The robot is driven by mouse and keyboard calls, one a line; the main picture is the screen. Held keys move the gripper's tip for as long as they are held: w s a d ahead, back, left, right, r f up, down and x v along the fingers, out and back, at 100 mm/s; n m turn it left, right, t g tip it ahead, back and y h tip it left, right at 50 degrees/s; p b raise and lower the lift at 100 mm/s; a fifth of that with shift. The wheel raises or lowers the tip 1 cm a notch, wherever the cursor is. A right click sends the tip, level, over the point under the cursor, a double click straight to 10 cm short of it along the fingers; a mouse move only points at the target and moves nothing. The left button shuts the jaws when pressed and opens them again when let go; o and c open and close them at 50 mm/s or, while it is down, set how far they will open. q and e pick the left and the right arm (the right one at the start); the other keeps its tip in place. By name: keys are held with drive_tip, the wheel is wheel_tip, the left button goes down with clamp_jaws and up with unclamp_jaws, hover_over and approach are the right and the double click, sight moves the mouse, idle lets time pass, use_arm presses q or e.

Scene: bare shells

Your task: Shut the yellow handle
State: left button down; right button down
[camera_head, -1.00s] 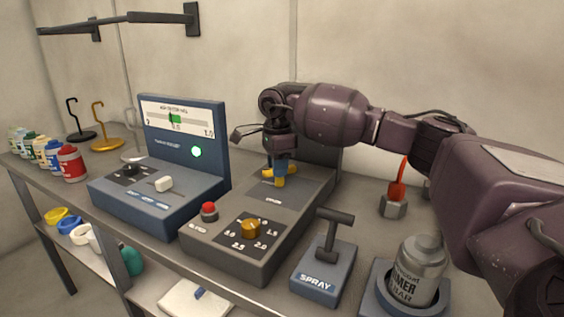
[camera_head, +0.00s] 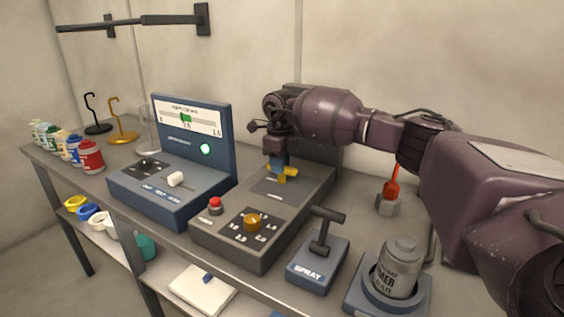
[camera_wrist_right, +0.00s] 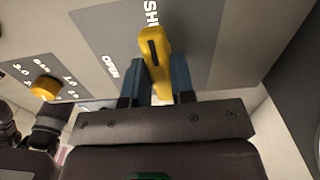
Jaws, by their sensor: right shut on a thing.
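The yellow handle (camera_head: 284,173) sits on the sloped top of the grey console (camera_head: 222,243), toward its back. My right gripper (camera_head: 277,172) comes down on it from above and is shut on it. In the right wrist view the yellow handle (camera_wrist_right: 155,58) stands between the two blue fingers of my right gripper (camera_wrist_right: 158,80). Lettering reading "OPEN" and partly covered lettering beginning "SH" show on the dark plate by the handle. The handle's base is partly hidden by the gripper. My left gripper is not in view.
A yellow knob (camera_head: 253,221) and a red button (camera_head: 215,205) are on the console's front. A blue panel box (camera_head: 165,195) stands to the left. The spray lever (camera_head: 323,235) and a metal canister (camera_head: 400,265) stand to the right. Paint bottles (camera_head: 88,155) line the left.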

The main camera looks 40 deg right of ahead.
drive_tip(key=shift+r+m, duration=0.1)
drive_tip(key=shift+m, duration=0.2)
idle(0.4)
drive_tip(key=c, duration=1)
unclamp_jaws()
drive_tip(key=shift+o, duration=0.2)
wheel_tip(320, 180, up, 11)
drive_tip(key=p, duration=0.1)
